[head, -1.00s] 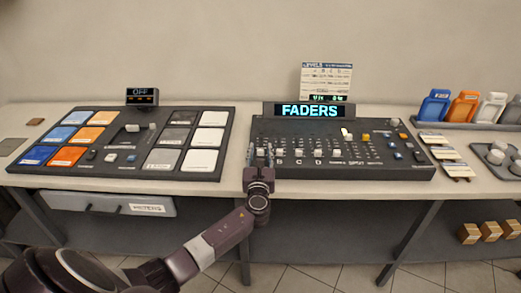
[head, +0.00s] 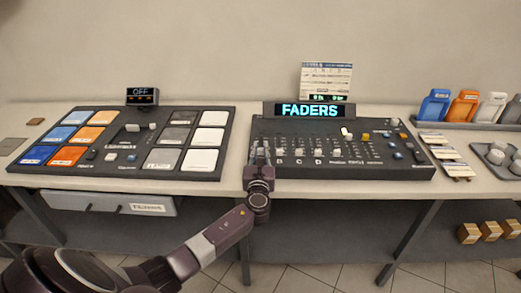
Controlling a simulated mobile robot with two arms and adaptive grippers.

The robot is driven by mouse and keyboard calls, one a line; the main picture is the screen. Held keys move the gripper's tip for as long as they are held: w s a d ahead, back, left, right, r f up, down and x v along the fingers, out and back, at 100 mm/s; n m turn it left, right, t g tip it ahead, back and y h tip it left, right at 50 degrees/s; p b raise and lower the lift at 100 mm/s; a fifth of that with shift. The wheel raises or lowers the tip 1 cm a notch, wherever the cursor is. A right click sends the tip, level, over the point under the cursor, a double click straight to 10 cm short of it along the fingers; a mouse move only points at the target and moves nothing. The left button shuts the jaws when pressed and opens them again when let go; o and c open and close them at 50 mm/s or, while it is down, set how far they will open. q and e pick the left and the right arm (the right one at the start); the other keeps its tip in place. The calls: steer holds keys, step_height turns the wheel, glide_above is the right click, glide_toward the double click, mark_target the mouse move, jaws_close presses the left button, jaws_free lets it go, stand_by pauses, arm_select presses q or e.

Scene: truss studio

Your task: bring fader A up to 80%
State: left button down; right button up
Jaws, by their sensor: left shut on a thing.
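The fader console (head: 400,172) is a dark panel on the right half of the bench, with a lit display reading FADERS (head: 309,109) behind it. My left gripper (head: 260,152) is over the console's left end, at the place left of the B fader, and is shut on the fader A knob, which its fingers hide. The white knobs of fader B (head: 280,153), fader C (head: 298,153) and fader D (head: 317,152) sit in a row low on their tracks. My right gripper is not in the head view.
A second console (head: 125,171) with coloured and white pads lies to the left, with an OFF display (head: 141,96) behind it. A card (head: 326,80) stands behind the FADERS display, its text too small to read. Coloured holders (head: 465,106) and a grey tray (head: 497,162) are at the right.

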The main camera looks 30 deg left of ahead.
mark_target(261, 143)
arm_select(q)
steer(key=b+x, duration=0.1)
steer(key=x, duration=0.2)
steer(key=shift+w+a, duration=0.15)
steer(key=shift+w, duration=0.15)
steer(key=c, duration=1.8)
jaws_free()
steer(key=shift+s, duration=0.1)
steer(key=v, duration=1.2)
